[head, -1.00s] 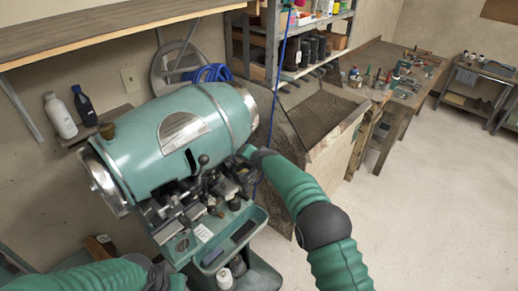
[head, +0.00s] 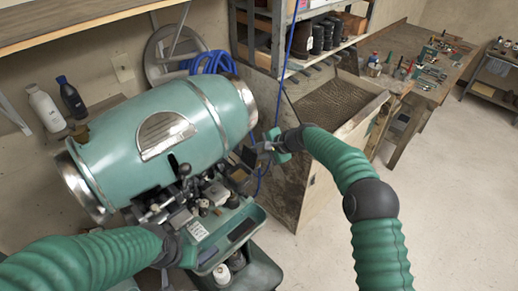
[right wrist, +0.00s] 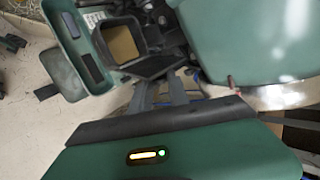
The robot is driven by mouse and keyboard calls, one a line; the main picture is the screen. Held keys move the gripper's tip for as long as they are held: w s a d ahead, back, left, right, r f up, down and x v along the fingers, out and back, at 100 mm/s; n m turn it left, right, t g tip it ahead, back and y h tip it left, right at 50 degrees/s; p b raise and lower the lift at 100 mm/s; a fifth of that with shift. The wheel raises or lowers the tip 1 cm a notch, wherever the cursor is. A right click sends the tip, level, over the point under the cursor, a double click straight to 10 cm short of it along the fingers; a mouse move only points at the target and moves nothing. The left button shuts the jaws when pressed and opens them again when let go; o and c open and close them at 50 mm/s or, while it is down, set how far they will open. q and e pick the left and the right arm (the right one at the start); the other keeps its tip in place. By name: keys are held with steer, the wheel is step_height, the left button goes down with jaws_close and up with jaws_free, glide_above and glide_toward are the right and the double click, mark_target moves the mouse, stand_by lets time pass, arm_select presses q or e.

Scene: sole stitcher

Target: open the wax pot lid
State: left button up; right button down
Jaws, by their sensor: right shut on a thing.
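The wax pot (right wrist: 122,42) is a dark square-rimmed pot on the green stitching machine. Its tan inside shows in the right wrist view, so the pot stands open. The dark lid (right wrist: 155,67) is tilted up at the pot's near edge. My right gripper (right wrist: 160,82) is shut on the lid, its grey fingers reaching its edge. In the head view my right gripper (head: 266,147) is just right of the machine (head: 160,135), and the pot is small and partly hidden there. My left gripper (head: 187,257) is low beside the machine's tray, its fingers not clear.
A green tray (head: 232,233) runs along the machine's front; it also shows in the right wrist view (right wrist: 72,30). Two bottles (head: 58,105) stand at the left. A wooden bin (head: 335,130) and shelves stand behind my right arm. The floor at the right is clear.

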steer(key=shift+w+d+f+g+y, duration=0.15)
steer(key=shift+f+g+y, duration=0.05)
steer(key=shift+g+y, duration=0.1)
stand_by(0.4)
steer(key=c, duration=1.3)
jaws_free()
steer(key=shift+d, duration=0.15)
steer(key=b+v, duration=0.6)
steer(key=v, duration=1)
steer(key=shift+d+r, duration=0.2)
steer(key=shift+d, duration=0.1)
